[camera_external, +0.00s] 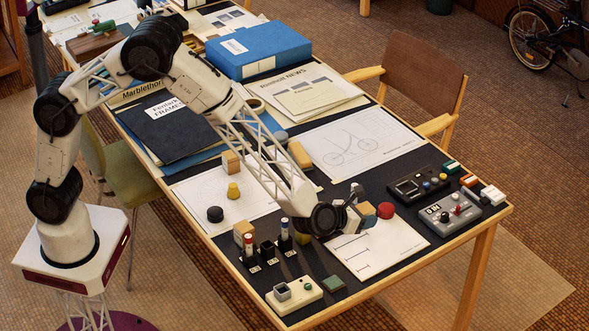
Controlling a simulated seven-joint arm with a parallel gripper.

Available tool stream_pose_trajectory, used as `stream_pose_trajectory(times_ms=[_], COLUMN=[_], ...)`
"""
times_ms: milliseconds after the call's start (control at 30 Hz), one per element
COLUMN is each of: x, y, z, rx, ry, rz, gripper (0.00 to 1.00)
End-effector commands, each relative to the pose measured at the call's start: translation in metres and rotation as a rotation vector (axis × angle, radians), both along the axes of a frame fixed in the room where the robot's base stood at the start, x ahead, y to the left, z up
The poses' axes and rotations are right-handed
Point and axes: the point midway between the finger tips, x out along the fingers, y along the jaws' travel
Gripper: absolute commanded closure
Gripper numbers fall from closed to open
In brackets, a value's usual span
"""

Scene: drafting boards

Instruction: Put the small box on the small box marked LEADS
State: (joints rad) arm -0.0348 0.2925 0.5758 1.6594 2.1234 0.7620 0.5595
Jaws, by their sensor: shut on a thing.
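My gripper (358,207) is at the end of the arm, over the front right part of the table. It is shut on what looks like a small box (368,213) with a teal face and a tan face. The gripper and wrist hide part of this box, and I cannot tell its exact height above the table.
A red round object (386,210) is close right of the held box. A white drawing sheet (392,250) lies below. Dark and grey control boxes (447,214) stand at right. Upright markers in black holders (267,250) and a pale switch box (294,296) stand at front left.

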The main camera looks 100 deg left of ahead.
Motion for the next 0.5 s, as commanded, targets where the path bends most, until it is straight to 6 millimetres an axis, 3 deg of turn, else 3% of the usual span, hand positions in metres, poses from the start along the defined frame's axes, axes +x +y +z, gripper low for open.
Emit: stream_pose_trajectory(times_ms=[333,500], x=[-0.003,-0.018], y=[0.003,0.015], z=[0.000,0.001], rx=[0.000,-0.004], ry=[0.000,0.001], rz=[0.004,0.030], gripper=[0.77,0.77])
